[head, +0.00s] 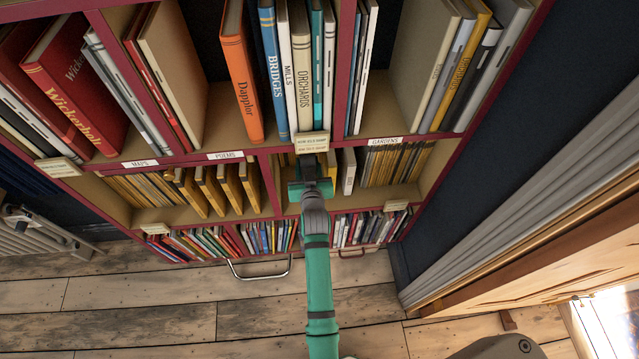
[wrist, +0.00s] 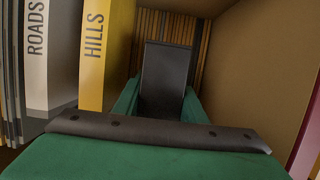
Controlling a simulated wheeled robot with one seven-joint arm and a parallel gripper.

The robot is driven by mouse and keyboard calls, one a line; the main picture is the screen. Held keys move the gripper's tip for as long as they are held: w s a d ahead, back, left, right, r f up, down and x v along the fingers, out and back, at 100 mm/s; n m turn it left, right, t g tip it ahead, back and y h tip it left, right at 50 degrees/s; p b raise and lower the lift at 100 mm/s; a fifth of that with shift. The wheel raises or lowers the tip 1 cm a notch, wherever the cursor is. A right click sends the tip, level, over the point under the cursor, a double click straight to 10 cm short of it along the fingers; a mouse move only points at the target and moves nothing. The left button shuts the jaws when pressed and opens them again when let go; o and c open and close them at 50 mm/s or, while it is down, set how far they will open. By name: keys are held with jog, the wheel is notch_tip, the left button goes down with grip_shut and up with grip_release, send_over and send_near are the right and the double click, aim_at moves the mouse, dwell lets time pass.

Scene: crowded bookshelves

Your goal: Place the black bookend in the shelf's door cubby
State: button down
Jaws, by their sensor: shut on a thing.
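The black bookend (wrist: 166,80) stands as a dark upright plate between the green fingers of my gripper (wrist: 160,100) in the wrist view. My gripper is shut on it. In the wrist view a yellow HILLS book (wrist: 105,50) and a white ROADS book (wrist: 50,55) stand to the left of the bookend. A bare tan wall (wrist: 260,70) is to its right. The bookend's base is hidden.
Thin yellow volumes (wrist: 170,25) stand behind the bookend. A small sign (head: 312,142) hangs on the shelf edge just above my gripper. The lower left cubby (head: 150,215) holds tan and yellow books. The wood floor (head: 140,320) in front is clear.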

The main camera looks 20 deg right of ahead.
jog(key=shift+w+d+r, duration=0.1)
jog(key=shift+w+r, duration=0.4)
jog(key=shift+w+f, duration=0.15)
jog(key=shift+d+f, duration=0.1)
jog(key=shift+f, duration=4.65)
jog(key=c, duration=1.1)
grip_release()
jog(key=shift+f, duration=0.25)
